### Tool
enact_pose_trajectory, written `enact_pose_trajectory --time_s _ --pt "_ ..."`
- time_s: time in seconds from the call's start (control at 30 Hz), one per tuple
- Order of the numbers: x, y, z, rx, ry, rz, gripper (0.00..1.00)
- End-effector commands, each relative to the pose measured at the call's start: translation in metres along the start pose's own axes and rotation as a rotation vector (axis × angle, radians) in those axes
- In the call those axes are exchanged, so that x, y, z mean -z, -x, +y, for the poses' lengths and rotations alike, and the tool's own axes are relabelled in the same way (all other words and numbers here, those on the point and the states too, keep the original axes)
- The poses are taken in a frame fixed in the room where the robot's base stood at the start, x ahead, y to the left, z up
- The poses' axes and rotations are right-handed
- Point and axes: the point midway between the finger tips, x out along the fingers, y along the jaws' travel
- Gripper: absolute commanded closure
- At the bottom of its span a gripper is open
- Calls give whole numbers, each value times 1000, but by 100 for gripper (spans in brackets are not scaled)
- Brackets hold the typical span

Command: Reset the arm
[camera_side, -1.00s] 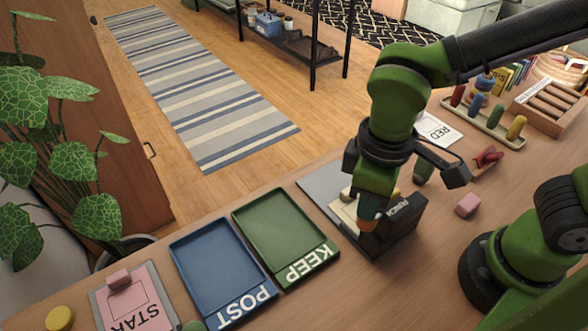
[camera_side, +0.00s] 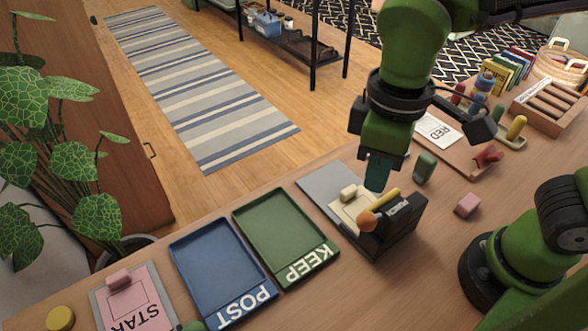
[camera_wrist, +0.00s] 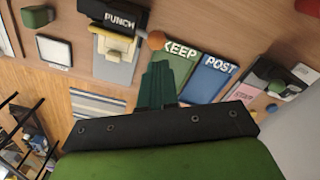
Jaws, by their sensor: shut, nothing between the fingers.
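My gripper (camera_side: 377,172) is shut and empty. It hangs in the air above the black punch (camera_side: 396,222), apart from it. In the wrist view my closed fingers (camera_wrist: 157,82) point toward the table. The lever and ball also show in the side view, the orange ball (camera_side: 366,221) resting near the punch's front. A cream card (camera_side: 345,212) lies on the grey plate (camera_side: 318,180) at the punch, with a small cream block on it.
A green KEEP tray (camera_side: 300,265) and a blue POST tray (camera_side: 243,304) lie left of the punch. A pink block (camera_side: 467,205), a green block (camera_side: 424,167) and a red star piece (camera_side: 487,157) lie to the right.

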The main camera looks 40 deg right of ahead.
Motion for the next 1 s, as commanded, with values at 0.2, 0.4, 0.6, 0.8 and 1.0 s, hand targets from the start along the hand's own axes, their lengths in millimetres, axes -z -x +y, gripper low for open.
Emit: enact_pose_trajectory --time_s 0.2,0.4,0.6,0.8,1.0 --pt "2 0 0 0 -3 10 100" --pt "2 -8 19 59 -115 127 100" --pt "-16 1 91 136 -468 390 100" --pt "-48 11 147 147 -767 609 100" --pt "-60 20 164 128 -850 665 100"
